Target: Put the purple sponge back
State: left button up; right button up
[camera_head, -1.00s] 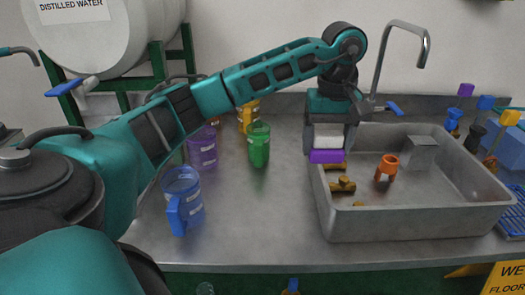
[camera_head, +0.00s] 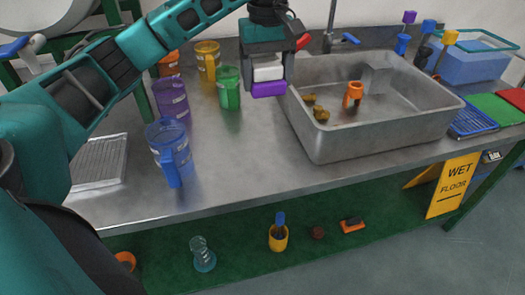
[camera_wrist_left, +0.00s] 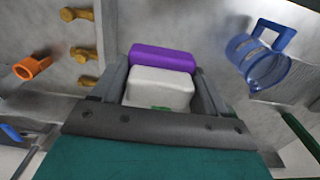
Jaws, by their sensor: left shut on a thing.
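The purple sponge has a white upper layer and a purple lower layer. My left gripper (camera_head: 268,74) is shut on the purple sponge (camera_head: 268,90), which hangs above the counter beside the sink's left wall. In the left wrist view the sponge (camera_wrist_left: 162,58) sits between the two fingers (camera_wrist_left: 160,85), its purple side outward. My right gripper is in neither current view.
The metal sink (camera_head: 385,133) holds an orange piece (camera_head: 353,94) and brass fittings. Green (camera_head: 229,88), purple (camera_head: 171,98) and blue (camera_head: 170,150) jugs stand left on the counter. Blue (camera_head: 473,123), green (camera_head: 497,109) and red pads lie right. The front counter is clear.

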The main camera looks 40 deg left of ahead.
pick_arm(q)
notch_tip(320, 180, down, 13)
jog(key=shift+b, duration=0.6)
jog(key=shift+f, duration=2.65)
pick_arm(e)
jog(key=shift+w+a+f+y, duration=0.3)
jog(key=shift+w+a+f, duration=0.05)
jog(key=shift+a+f, duration=0.1)
jog(key=shift+r, duration=0.1)
pick_arm(q)
jog(key=shift+f+b, duration=0.15)
jog(key=shift+b, duration=0.15)
jog(key=o, duration=0.9)
pick_arm(e)
jog(key=shift+w, duration=0.1)
pick_arm(q)
jog(key=shift+o, duration=0.2)
pick_arm(e)
jog(key=shift+r, duration=0.1)
